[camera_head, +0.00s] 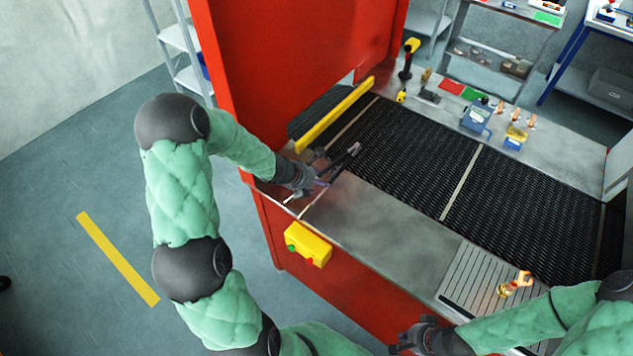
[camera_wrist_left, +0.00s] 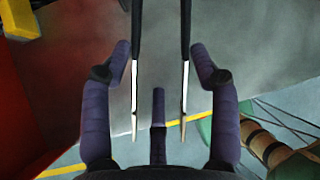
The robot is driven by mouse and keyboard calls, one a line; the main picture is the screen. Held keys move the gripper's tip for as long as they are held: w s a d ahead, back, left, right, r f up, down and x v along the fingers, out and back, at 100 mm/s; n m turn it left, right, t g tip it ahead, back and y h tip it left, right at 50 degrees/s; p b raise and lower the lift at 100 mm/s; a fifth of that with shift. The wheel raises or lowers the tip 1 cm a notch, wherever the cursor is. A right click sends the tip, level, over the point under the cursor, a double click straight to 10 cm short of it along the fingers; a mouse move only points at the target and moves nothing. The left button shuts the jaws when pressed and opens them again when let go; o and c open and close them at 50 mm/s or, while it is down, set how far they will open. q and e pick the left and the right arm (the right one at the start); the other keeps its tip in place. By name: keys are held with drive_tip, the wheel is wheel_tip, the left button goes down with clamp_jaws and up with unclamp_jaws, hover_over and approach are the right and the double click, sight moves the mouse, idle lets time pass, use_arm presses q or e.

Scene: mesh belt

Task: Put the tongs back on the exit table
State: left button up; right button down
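The tongs (camera_head: 343,160) have dark arms with pale tips and lie on the metal table at the near end of the mesh belt. In the left wrist view the tongs' two arms (camera_wrist_left: 185,65) run between the spread fingers, tips toward the palm, with a gap on each side. My left gripper (camera_head: 317,174) is open around the tongs; its fingers also show in the wrist view (camera_wrist_left: 161,62). My right gripper (camera_head: 408,335) looks open and empty in front of the table's near edge. The exit table (camera_head: 380,222) is the grey metal surface beside the belt.
A red housing (camera_head: 285,60) with a yellow bar (camera_head: 335,115) stands over the belt's left end. A yellow button box (camera_head: 307,244) hangs on the front edge. The black mesh belt (camera_head: 405,150) lies behind. A ribbed plate (camera_head: 475,277) is to the right. Small items crowd the far ledge.

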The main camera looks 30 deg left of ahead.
use_arm(q)
drive_tip(key=p+v, duration=0.5)
drive_tip(key=v, duration=0.7)
drive_tip(key=d+f+n, duration=0.3)
drive_tip(key=d+n, duration=0.2)
drive_tip(key=n, duration=0.1)
drive_tip(key=d+f+n+g+h, duration=0.1)
drive_tip(key=d+f+n, duration=0.3)
drive_tip(key=d+n, duration=0.1)
drive_tip(key=d+f+n+g+h, duration=0.1)
drive_tip(key=d+f+n, duration=0.3)
drive_tip(key=d+n, duration=0.2)
drive_tip(key=shift+s+f+n, duration=0.1)
drive_tip(key=shift+s+n, duration=0.2)
drive_tip(key=shift+n, duration=0.2)
drive_tip(key=s+d+f+n+g, duration=0.2)
drive_tip(key=s+d+f+n, duration=0.3)
drive_tip(key=s+n, duration=0.2)
drive_tip(key=s+d+f+n+g, duration=0.3)
drive_tip(key=s+d+f+n, duration=0.3)
drive_tip(key=n, duration=0.6)
drive_tip(key=shift+s+y, duration=0.3)
drive_tip(key=shift+s, duration=0.3)
drive_tip(key=shift+f, duration=0.1)
